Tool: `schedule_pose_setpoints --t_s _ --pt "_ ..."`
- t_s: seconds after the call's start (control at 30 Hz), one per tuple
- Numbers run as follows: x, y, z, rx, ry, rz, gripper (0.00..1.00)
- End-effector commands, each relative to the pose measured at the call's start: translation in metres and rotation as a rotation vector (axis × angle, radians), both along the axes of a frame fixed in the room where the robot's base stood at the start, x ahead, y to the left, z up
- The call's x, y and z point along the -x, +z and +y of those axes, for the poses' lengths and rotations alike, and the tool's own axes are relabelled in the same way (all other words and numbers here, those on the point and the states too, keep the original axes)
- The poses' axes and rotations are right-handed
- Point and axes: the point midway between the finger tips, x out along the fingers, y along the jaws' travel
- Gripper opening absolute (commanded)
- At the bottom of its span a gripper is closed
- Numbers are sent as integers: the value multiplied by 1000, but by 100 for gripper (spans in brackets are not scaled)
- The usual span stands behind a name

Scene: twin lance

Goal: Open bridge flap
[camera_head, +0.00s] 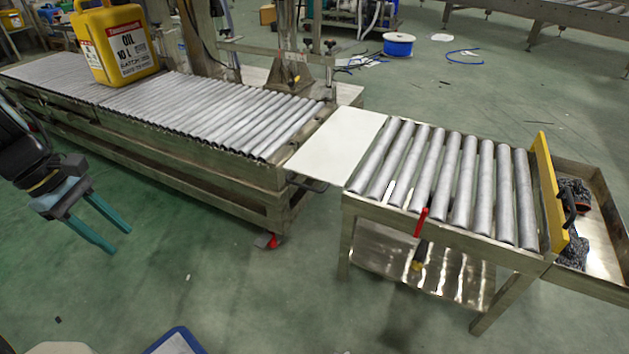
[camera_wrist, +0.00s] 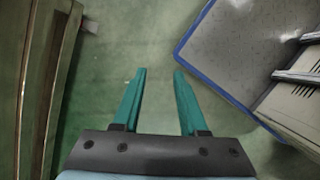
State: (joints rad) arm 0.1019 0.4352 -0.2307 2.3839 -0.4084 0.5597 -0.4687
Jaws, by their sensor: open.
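A pale flat panel (camera_head: 338,142), which looks like the bridge flap, lies across the gap between the long roller conveyor (camera_head: 225,115) and the short roller table (camera_head: 445,180) in the head view. It looks about level with the rollers. A dark handle-like bar (camera_head: 308,184) shows at its near edge. My gripper (camera_head: 119,241) is at the left of the head view, in front of the long conveyor and well apart from the panel. Its teal fingers are spread and empty, also in the wrist view (camera_wrist: 159,72). The panel is not visible in the wrist view.
A yellow oil canister (camera_head: 117,43) stands on the long conveyor. A red lever (camera_head: 421,221) is on the short table's front, and a yellow plate (camera_head: 550,190) stands at its right end. A blue-edged grey surface (camera_wrist: 245,50) is at right in the wrist view. Open floor lies between.

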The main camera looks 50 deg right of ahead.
Motion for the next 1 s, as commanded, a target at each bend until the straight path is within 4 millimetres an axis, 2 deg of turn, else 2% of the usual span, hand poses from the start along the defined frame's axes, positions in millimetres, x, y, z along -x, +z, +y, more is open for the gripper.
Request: schedule_pose_setpoints --t_s 0.03,0.17,0.33,0.5,0.6,0.7,0.8,1.0 --pt "5 -10 -12 12 46 56 42" --pt "20 -30 -51 41 204 227 42" --pt "47 -59 -125 56 482 572 42" --pt "69 -74 -203 23 762 984 42" --pt "74 -76 -244 -18 904 1225 42" --pt "75 -74 -275 -65 1010 1434 42" --pt "71 -72 -295 -104 1079 1583 42" --pt "69 -70 -312 -137 1127 1696 42"
